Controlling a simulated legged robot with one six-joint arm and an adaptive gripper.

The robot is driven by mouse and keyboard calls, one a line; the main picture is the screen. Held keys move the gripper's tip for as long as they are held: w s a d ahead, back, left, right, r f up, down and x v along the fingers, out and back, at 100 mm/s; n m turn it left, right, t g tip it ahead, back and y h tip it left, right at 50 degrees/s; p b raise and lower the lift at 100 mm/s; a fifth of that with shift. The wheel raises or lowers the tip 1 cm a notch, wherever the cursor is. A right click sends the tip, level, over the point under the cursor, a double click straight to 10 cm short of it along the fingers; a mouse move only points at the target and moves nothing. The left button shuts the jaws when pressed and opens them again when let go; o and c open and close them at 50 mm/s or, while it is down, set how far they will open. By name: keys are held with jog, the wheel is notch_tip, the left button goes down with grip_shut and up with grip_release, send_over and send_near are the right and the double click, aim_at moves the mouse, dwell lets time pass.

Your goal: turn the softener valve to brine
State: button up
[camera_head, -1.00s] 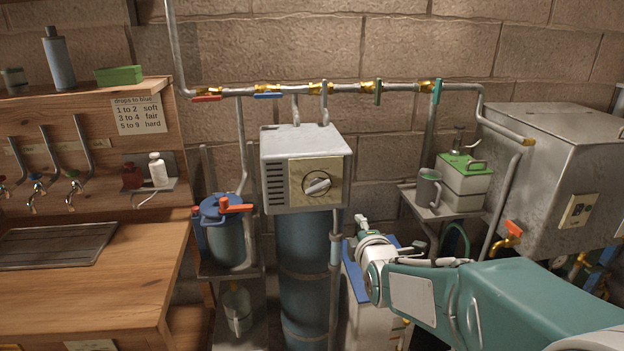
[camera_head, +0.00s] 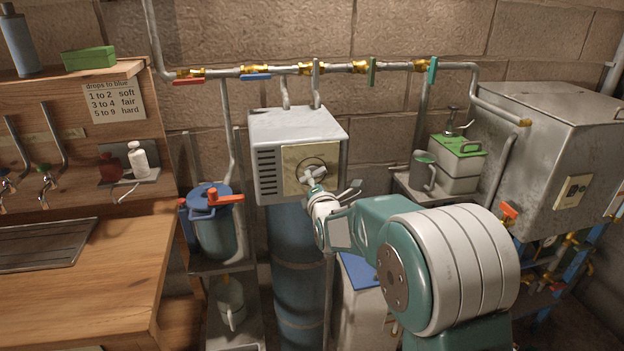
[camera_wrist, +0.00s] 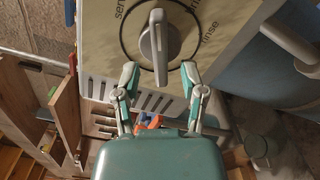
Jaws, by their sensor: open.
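The softener valve's grey knob (camera_wrist: 155,48) sits on a cream dial plate (camera_wrist: 212,22) with lettering around it; I can read "rinse", and the other words are cut off or partly covered. The plate is on the front of the grey valve head (camera_head: 297,128), which stands on a blue cylinder (camera_head: 298,285). In the head view my arm covers part of the knob. My gripper (camera_wrist: 160,75) is open, with one finger on each side of the knob's near end in the wrist view. I cannot tell whether either finger touches it.
A pipe with several coloured-handle valves (camera_head: 312,69) runs along the wall above. A blue-lidded pot (camera_head: 213,215) with a red handle stands left of the cylinder. A metal tank (camera_head: 550,150) is at the right, and a wooden counter (camera_head: 110,285) at the left.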

jog(key=shift+w+d+r, duration=0.1)
jog(key=shift+w+d, duration=0.15)
jog(key=shift+w, duration=0.25)
jog(key=shift+w+d, duration=0.2)
jog(key=shift+w, duration=0.25)
jog(key=shift+a, duration=0.3)
grip_shut()
jog(key=shift+a, duration=0.1)
jog(key=shift+s+f+m, duration=0.1)
jog(key=shift+f+m, duration=0.1)
jog(key=shift+m, duration=1.75)
jog(key=shift+f+m, duration=0.2)
jog(key=shift+m, duration=1.75)
